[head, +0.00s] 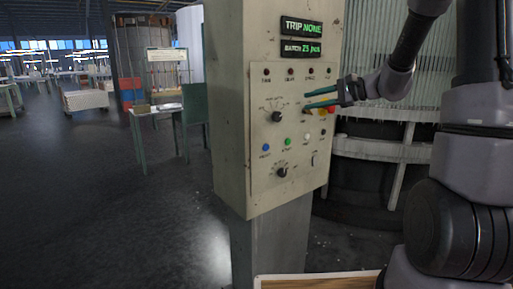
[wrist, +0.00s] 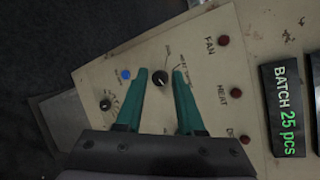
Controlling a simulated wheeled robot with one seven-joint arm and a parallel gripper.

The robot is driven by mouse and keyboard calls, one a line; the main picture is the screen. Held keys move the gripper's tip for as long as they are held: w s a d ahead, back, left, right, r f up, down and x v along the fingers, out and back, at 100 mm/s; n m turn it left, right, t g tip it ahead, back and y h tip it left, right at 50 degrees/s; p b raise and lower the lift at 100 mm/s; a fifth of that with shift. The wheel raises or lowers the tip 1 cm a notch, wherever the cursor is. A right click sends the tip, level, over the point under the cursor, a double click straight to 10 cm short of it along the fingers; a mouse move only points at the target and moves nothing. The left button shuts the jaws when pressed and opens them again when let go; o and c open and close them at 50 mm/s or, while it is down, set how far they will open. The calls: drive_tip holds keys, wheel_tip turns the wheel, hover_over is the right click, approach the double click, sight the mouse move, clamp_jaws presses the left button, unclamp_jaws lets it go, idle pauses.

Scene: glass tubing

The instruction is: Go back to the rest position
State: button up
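My gripper (head: 306,101) is in front of the control panel, at the height of its upper knob, in the head view. In the wrist view its two green fingers (wrist: 161,80) are spread apart with nothing held between them. A black knob (wrist: 160,79) on the panel shows in the gap between the fingertips. Whether the fingertips touch the panel I cannot tell. My arm reaches in from the right side of the head view.
The beige control cabinet (head: 228,120) stands on a grey post, with a TRIP NONE display (head: 302,27) and a BATCH 25 pcs display (head: 301,48). A lower knob (head: 282,172) and small buttons sit below. A wooden-topped surface (head: 318,283) is at the bottom. Open floor (head: 100,200) lies left.

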drive_tip(key=s+a+r+n+g+h, duration=0.2)
drive_tip(key=s+n, duration=0.1)
drive_tip(key=s, duration=0.5)
drive_tip(key=s+d+r+n+t+h, duration=0.1)
drive_tip(key=s+d+n+h, duration=0.1)
drive_tip(key=s, duration=0.7)
drive_tip(key=s+d+r+n+t+h, duration=0.1)
drive_tip(key=s+d+r+n+h, duration=0.1)
drive_tip(key=s+d+h, duration=0.3)
drive_tip(key=s+n+h, duration=0.1)
drive_tip(key=s, duration=0.3)
drive_tip(key=shift+s+d+h, duration=0.15)
drive_tip(key=shift+d+h, duration=0.15)
drive_tip(key=shift+h, duration=0.1)
